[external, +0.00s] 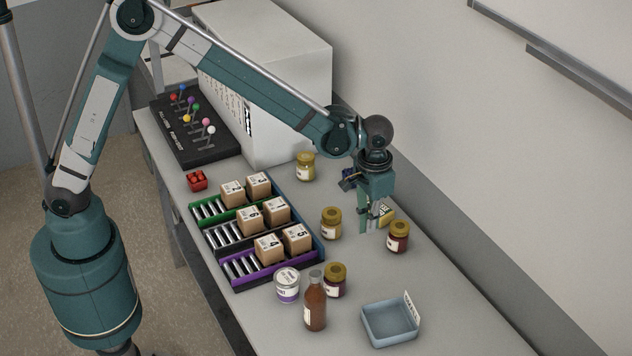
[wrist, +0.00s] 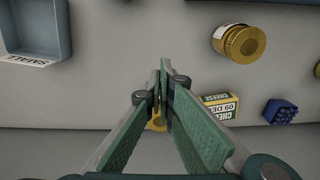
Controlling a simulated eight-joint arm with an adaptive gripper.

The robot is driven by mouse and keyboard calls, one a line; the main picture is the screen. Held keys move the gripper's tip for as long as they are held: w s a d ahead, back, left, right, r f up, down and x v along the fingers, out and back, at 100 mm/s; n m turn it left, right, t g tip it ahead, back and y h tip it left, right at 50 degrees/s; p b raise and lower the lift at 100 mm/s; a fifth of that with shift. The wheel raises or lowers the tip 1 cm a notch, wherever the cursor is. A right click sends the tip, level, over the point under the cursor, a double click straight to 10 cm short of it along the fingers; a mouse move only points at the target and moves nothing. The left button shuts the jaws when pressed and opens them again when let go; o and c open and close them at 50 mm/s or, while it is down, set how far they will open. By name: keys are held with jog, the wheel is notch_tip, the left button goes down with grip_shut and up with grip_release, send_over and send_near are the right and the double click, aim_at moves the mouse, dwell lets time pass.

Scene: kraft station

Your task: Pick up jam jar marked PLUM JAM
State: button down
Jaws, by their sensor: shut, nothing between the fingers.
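My gripper (external: 371,226) points down over the right part of the table, its fingers together and empty. It also shows in the wrist view (wrist: 164,92). A dark red jar with a gold lid (external: 398,238) stands upright just right of the fingers in the external view. In the wrist view, a gold lid (wrist: 157,125) shows partly behind the fingers. Another gold-lidded jar (external: 331,223) stands left of my gripper, also in the wrist view (wrist: 239,42). A dark jar (external: 336,281) stands behind the brown bottle; a yellowish jar (external: 306,167) stands farther back. I cannot read any jar label.
A cheese box (wrist: 220,107) lies close to the fingers, with a small blue item (wrist: 279,111) beyond it. A blue-grey tray (external: 388,338), brown bottle (external: 316,306) and white can (external: 287,286) stand nearer the camera. A rack (external: 322,246) holds several small cartons.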

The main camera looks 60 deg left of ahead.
dwell(0.3)
jog(key=c, duration=1.6)
grip_release()
notch_tip(320, 180, up, 2)
jog(key=m+t+h+p, duration=0.3)
jog(key=m+h+p, duration=0.1)
jog(key=m, duration=0.6)
send_over(335, 269)
jog(key=s+a, duration=0.2)
jog(key=shift+w+a, duration=0.1)
jog(key=shift+x, duration=1.3)
jog(key=shift+f, duration=0.1)
jog(key=shift+x, duration=2.55)
